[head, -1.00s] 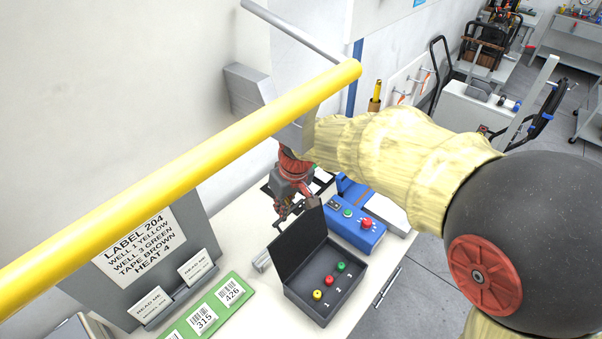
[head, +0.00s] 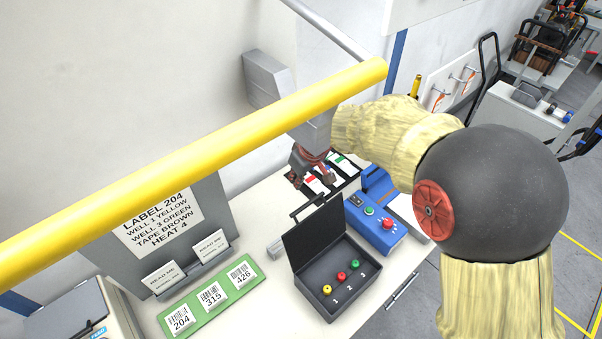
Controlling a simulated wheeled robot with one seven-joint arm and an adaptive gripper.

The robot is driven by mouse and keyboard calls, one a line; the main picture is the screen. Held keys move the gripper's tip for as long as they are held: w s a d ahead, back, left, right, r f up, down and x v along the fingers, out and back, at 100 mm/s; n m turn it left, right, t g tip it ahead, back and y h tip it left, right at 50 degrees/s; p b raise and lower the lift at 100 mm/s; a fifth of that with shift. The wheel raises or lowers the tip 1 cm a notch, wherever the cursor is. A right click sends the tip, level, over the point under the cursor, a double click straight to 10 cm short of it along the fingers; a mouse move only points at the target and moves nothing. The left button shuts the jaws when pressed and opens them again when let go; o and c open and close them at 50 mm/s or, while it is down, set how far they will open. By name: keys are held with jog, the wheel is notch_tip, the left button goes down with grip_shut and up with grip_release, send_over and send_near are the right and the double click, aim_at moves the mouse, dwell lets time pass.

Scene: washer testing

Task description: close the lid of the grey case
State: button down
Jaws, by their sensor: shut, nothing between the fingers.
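The dark grey case (head: 312,292) stands on the white bench, and its lid (head: 314,234) is open, tilted up along the back edge. My gripper (head: 312,180) is shut and empty. It shows beyond the raised lid, near the lid's top edge and in front of a rack with coloured tags. It seems apart from the lid; its fingertips are small and partly unclear.
A blue box (head: 376,234) with a green and a red button stands right of the case. A green board (head: 195,307) with number labels lies to the left, before a grey sign stand (head: 222,199). A yellow bar (head: 190,154) crosses the view. Bare bench (head: 270,322) lies front left.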

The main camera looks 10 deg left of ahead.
jog(key=shift+s+d+f, duration=1.1)
jog(key=shift+d+f, duration=0.05)
jog(key=shift+s+d+b, duration=0.1)
jog(key=shift+d+b, duration=0.05)
jog(key=shift+b, duration=0.4)
jog(key=shift+s+d+r+t+y+b, duration=0.2)
jog(key=shift+s+d+t+y+b, duration=0.15)
jog(key=shift+b, duration=0.45)
